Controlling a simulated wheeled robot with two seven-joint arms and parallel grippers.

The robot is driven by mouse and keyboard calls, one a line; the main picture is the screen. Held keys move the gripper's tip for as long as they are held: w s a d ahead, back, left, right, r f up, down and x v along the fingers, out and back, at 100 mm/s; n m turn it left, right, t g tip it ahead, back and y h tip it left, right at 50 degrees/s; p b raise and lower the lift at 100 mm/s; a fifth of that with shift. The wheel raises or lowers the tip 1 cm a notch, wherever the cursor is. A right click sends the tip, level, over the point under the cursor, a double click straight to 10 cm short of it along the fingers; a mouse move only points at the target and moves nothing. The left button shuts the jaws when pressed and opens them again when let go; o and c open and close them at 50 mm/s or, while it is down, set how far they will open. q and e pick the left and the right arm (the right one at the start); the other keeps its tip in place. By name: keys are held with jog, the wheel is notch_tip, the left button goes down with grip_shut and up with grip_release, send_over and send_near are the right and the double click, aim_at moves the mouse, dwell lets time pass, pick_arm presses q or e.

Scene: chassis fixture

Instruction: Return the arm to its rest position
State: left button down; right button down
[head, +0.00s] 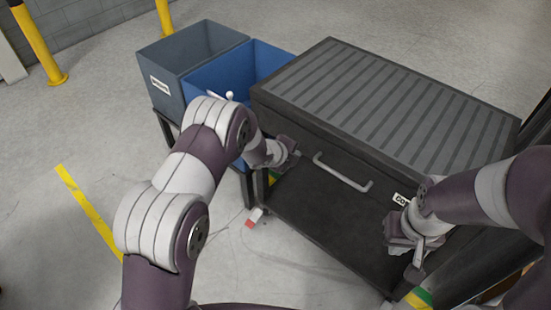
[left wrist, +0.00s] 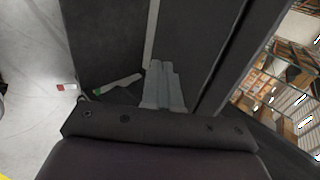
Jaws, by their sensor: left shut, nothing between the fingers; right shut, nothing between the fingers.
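My left gripper (head: 284,160) is in front of the near left part of a large dark case, to the left of its grey handle (head: 342,172). In the left wrist view its two fingers (left wrist: 164,82) lie together, shut with nothing between them. My right gripper (head: 412,258) is at the case's front right, beside a partly hidden white label (head: 401,199). It is shut and empty. The left arm reaches up from the bottom of the head view; the right arm comes in from the right edge.
The dark case (head: 385,97) with a ribbed lid sits on a black table (head: 325,232). A grey bin (head: 163,98) and a blue bin (head: 265,60) stand behind my left arm. A small red and white object (head: 254,217) is near the table's left edge.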

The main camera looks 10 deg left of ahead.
pick_arm(q)
jog(key=s+a+r+n+g+y+p, duration=0.1)
jog(key=s+a+r+n+g+y, duration=0.2)
jog(key=s+a+n, duration=0.45)
jog(key=s+a+r+n+g+y, duration=0.2)
jog(key=s+a+r+n, duration=0.15)
jog(key=s+n, duration=0.55)
jog(key=s+r+n+g+p, duration=0.2)
jog(key=s+r+n+p, duration=0.1)
jog(key=s+r+n, duration=0.4)
jog(key=s+r, duration=0.3)
jog(key=s, duration=0.4)
jog(key=shift+a+r, duration=0.2)
jog(key=shift+a, duration=0.2)
jog(key=shift+s, duration=0.1)
jog(key=shift+s, duration=0.1)
